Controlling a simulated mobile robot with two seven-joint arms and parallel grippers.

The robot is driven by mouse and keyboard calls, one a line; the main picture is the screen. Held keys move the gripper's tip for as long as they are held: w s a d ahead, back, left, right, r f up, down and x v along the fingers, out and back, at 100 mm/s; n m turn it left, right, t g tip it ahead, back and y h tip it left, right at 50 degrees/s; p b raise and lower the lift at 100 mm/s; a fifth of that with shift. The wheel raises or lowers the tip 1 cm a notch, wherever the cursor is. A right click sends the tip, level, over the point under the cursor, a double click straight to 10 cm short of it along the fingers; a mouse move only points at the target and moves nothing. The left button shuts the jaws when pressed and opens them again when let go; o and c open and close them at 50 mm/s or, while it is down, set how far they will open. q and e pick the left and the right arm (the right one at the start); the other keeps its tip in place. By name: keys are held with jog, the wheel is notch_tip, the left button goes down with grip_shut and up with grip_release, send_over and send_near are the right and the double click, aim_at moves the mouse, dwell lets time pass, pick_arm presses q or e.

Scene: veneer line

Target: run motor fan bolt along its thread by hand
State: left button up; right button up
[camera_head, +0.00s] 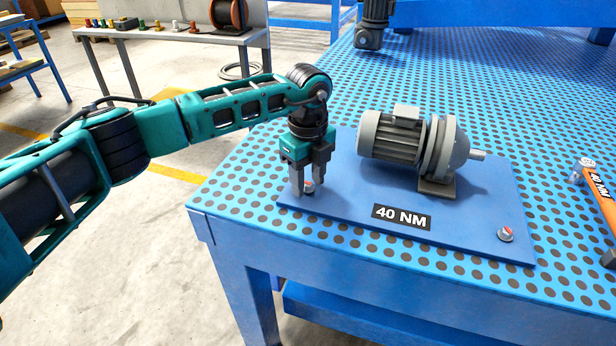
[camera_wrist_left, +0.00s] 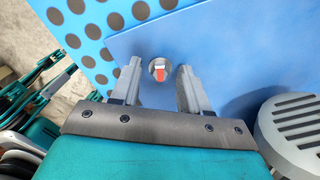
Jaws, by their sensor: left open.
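My left gripper (camera_head: 309,187) points down at the left front of the blue plate, with its fingers apart around a bolt (camera_head: 309,187). In the left wrist view the bolt (camera_wrist_left: 158,69) has a round head with a red and white mark and lies between the fingertips of the left gripper (camera_wrist_left: 157,75), with gaps at both sides. A second bolt (camera_head: 505,234) sits at the plate's right front corner. The grey motor (camera_head: 411,143) stands on the blue plate (camera_head: 340,205), which carries a "40 NM" label (camera_head: 401,217). The right gripper does not show.
An orange tool (camera_head: 600,195) marked 40 NM lies at the right edge of the perforated blue table (camera_head: 250,185). A dark device (camera_head: 372,30) stands at the back of the table. A side bench (camera_head: 180,33) with a cable spool (camera_head: 229,14) is at the back left.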

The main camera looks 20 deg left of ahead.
aim_at(308, 186)
pick_arm(q)
notch_tip(308, 186, up, 13)
dwell(0.3)
jog(key=shift+f, duration=0.15)
